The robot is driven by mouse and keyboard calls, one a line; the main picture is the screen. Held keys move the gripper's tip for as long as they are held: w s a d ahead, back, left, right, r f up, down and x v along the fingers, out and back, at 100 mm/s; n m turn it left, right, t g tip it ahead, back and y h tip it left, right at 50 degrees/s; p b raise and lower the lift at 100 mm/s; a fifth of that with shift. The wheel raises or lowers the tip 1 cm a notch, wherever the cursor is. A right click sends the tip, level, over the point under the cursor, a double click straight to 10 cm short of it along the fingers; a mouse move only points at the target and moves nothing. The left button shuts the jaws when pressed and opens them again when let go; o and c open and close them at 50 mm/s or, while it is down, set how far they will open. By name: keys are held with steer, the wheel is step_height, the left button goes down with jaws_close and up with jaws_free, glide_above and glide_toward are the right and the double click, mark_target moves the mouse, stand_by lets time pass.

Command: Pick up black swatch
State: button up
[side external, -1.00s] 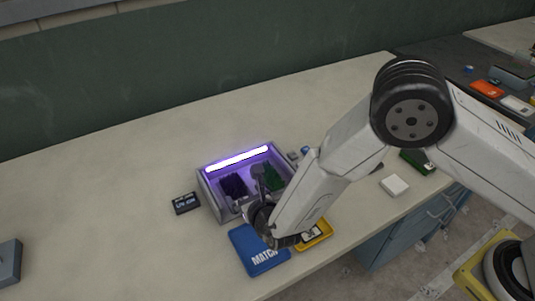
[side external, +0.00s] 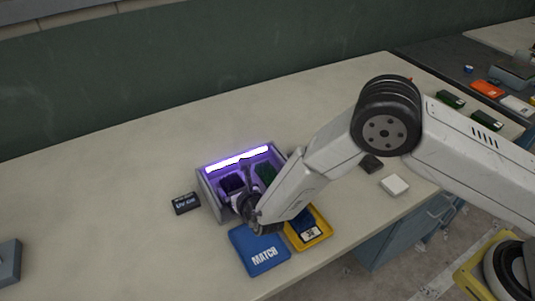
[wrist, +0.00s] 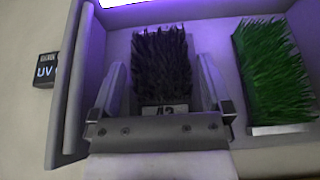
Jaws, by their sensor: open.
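The black swatch (side external: 231,183) is a dark bristly patch inside the lit grey box (side external: 213,208), left of the green turf swatch (side external: 265,174). In the wrist view the black swatch (wrist: 162,62) stands in the middle, with a small label at its near end. My gripper (wrist: 160,72) is open, with one finger on each side of the black swatch. Gaps show between fingers and bristles. Whether the fingertips reach the box floor cannot be told. In the side view my gripper (side external: 243,193) hides part of the box.
A blue MATCH tray (side external: 259,250) and a yellow tray (side external: 327,231) lie in front of the box. A small UV sign (side external: 186,203) stands left. The box's left wall (wrist: 78,85) is near my left finger. White (side external: 394,185) and dark (side external: 371,163) blocks lie right.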

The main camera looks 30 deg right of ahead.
steer(key=shift+w+f, duration=0.15)
steer(key=shift+w, duration=0.2)
stand_by(0.3)
steer(key=c, duration=1.1)
steer(key=shift+c, duration=0.2)
steer(key=shift+r, duration=0.25)
steer(key=shift+r, duration=0.55)
steer(key=s+d+r, duration=0.2)
steer(key=s+r, duration=0.3)
steer(key=s, duration=0.1)
steer(key=s+d+r, duration=0.3)
steer(key=s+r, duration=0.3)
steer(key=shift+s+d+r, duration=0.25)
steer(key=shift+s+d, duration=0.1)
steer(key=shift+s, duration=0.05)
